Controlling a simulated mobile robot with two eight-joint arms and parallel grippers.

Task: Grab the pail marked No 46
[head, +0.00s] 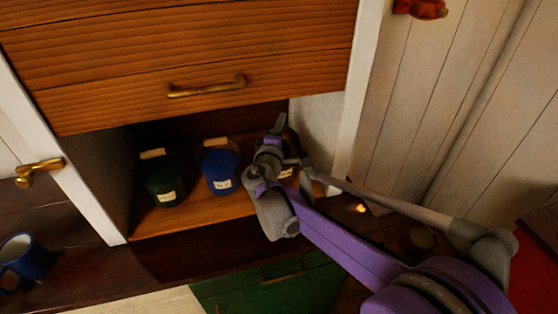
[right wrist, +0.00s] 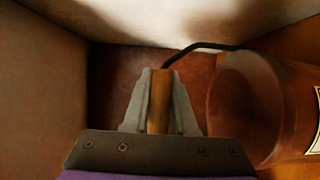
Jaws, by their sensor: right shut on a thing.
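Three pails stand in an open cabinet bay: a dark green one (head: 163,182), a blue one (head: 218,172) and a brown one at the right, mostly hidden behind my right gripper (head: 279,135). Their pale labels are too small to read in the head view. In the right wrist view, the brown pail (right wrist: 245,110) stands right of the fingers, its label cut off by the picture edge. My right gripper (right wrist: 160,85) is shut on that pail's wooden handle grip (right wrist: 158,105), from which a dark wire (right wrist: 200,47) curves over to the pail. My left gripper is out of view.
A wooden slatted front (head: 190,50) with a brass handle (head: 206,87) hangs above the bay. White side posts frame it, and the right wall is close to my gripper. A blue mug (head: 25,258) stands on the dark counter at the left. Green drawers (head: 265,290) lie below.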

